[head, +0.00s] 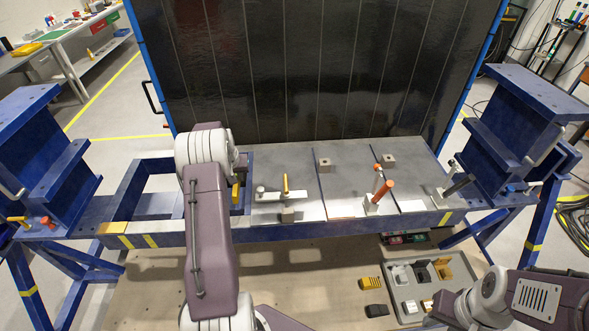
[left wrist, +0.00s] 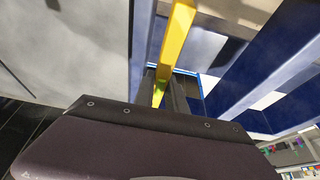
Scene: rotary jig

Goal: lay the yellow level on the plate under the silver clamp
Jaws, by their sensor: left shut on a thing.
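The yellow level (head: 236,193) is a slim yellow bar, partly hidden by my left arm in the head view. My left gripper (left wrist: 160,92) is shut on it in the left wrist view, where the yellow level (left wrist: 176,42) stands out from between the fingers. In the head view the gripper is near the left end of the grey plates. A silver clamp with a yellow handle (head: 268,193) stands on the plate (head: 285,209) just right of the level. A silver clamp with a dark lever (head: 455,184) is at the right end. My right gripper is not in view.
A clamp with orange handles (head: 378,196) stands on the middle plates. Small blocks (head: 324,164) sit on the surface. Blue end posts (head: 35,155) flank the frame, and a dark panel (head: 320,70) rises behind. A parts tray (head: 405,288) lies below at the front.

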